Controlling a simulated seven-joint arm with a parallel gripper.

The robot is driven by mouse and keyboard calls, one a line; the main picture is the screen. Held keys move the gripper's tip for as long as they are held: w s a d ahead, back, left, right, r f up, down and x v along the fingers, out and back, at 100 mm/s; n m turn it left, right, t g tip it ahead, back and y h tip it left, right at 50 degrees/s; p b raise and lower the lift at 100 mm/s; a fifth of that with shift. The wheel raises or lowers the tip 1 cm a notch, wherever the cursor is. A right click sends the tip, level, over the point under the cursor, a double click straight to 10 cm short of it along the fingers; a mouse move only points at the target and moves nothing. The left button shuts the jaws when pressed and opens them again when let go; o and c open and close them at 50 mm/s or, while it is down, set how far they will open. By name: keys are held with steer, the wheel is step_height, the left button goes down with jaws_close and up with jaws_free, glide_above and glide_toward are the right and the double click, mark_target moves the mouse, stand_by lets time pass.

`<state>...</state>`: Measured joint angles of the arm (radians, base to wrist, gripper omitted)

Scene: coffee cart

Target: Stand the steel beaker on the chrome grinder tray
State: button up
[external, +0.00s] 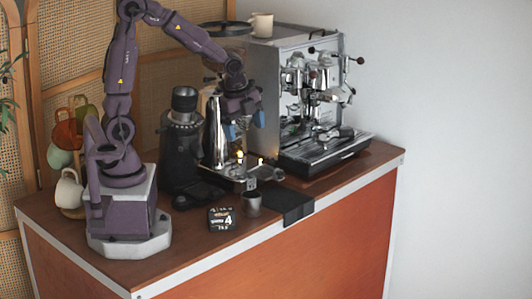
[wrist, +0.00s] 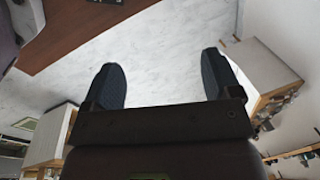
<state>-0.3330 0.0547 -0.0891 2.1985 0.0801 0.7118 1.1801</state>
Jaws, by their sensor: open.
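The steel beaker (external: 252,204) stands upright on the wooden counter, near its front edge, beside a black mat. The chrome grinder (external: 218,132) stands behind it, and its chrome tray (external: 229,175) sits low at the front, behind and left of the beaker. My gripper (external: 245,122) hangs above the tray, in front of the grinder, apart from the beaker. In the wrist view my gripper (wrist: 162,78) shows two dark fingers wide apart with nothing between them. The beaker is not visible in the wrist view.
A black scale or timer (external: 221,218) lies left of the beaker. A black grinder (external: 180,150) stands left of the chrome one. The espresso machine (external: 310,100) stands at the right, with a cup (external: 262,25) on top. A black mat (external: 290,202) drapes over the counter edge.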

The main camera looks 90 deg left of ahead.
steer(key=s+d+r+n+t+h, duration=0.1)
steer(key=s+d+r+n+t, duration=0.2)
steer(key=s+d+r+n, duration=0.5)
steer(key=s+r+n, duration=0.1)
steer(key=s+n, duration=0.1)
steer(key=s, duration=0.1)
steer(key=shift+d+r+n, duration=0.2)
steer(key=shift+r+n, duration=0.1)
steer(key=shift+r, duration=0.05)
steer(key=shift+o, duration=0.5)
steer(key=shift+s+d+n+t, duration=0.15)
steer(key=shift+s+n+t, duration=0.15)
steer(key=shift+n, duration=0.1)
steer(key=shift+r, duration=0.1)
